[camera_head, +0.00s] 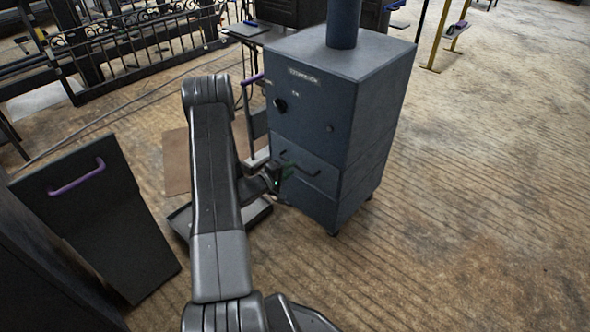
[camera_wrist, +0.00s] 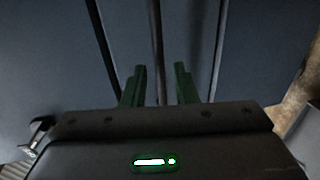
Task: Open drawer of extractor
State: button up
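The extractor (camera_head: 310,110) is a dark blue-grey cabinet with a pipe on top. Its drawer (camera_head: 318,180) is a front panel below the knob section, flush with the front, with a dark bar handle (camera_head: 300,164). My gripper (camera_head: 277,178) is at the left part of the drawer front, close to the handle. In the wrist view, the two green fingers (camera_wrist: 160,84) are apart, with a dark bar, apparently the handle (camera_wrist: 157,45), running between them. Gaps show on both sides of the bar. Contact with it cannot be seen.
A dark panel with a purple handle (camera_head: 75,178) stands at the left. A flat dark tray (camera_head: 257,212) lies on the floor beneath my arm. The floor (camera_head: 480,200) to the right is clear.

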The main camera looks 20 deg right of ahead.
jog(key=shift+b+x, duration=0.3)
jog(key=shift+x, duration=1.45)
grip_shut()
jog(key=f+p+v, duration=0.1)
jog(key=f+v, duration=0.1)
jog(key=v, duration=0.9)
jog(key=a+f+p+v, duration=0.1)
jog(key=f+p+v, duration=0.1)
jog(key=v, duration=0.9)
jog(key=shift+s+f, duration=0.35)
